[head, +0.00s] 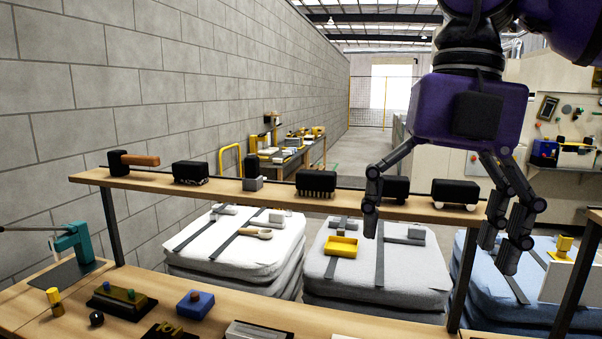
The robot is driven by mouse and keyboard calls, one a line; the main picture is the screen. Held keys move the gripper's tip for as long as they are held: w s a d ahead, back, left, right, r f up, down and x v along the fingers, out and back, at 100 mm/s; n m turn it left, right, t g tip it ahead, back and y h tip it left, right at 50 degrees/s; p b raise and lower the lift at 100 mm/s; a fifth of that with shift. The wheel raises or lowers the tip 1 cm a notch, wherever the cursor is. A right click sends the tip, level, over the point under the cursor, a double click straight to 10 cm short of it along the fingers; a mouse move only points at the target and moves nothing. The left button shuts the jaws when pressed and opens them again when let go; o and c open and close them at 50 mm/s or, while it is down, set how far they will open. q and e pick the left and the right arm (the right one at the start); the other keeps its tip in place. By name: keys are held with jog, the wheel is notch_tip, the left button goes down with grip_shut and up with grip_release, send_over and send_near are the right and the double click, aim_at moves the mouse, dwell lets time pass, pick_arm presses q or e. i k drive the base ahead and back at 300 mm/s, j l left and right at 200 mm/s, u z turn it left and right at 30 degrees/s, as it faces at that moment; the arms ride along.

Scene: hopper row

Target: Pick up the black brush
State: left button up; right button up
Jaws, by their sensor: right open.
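The black brush appears to be the dark block with short bristles along its underside (316,183), standing on the narrow wooden shelf near its middle. My right gripper (435,238) comes down from the upper right and is open and empty. Its fingers are spread in front of the right part of the shelf, to the right of the brush and apart from it. One finger overlaps the left edge of another black block (397,188). My left gripper is out of view.
The shelf (225,190) also holds a mallet (132,162), a black block (190,172), a small grey-and-black piece (251,174) and a black block with white wheels (456,191). Stacked sacks (335,285) stand behind the lower bench, which carries a teal press (75,240) and a blue box (195,304).

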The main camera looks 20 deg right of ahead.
aim_at(310, 182)
jog(key=i, duration=1.3)
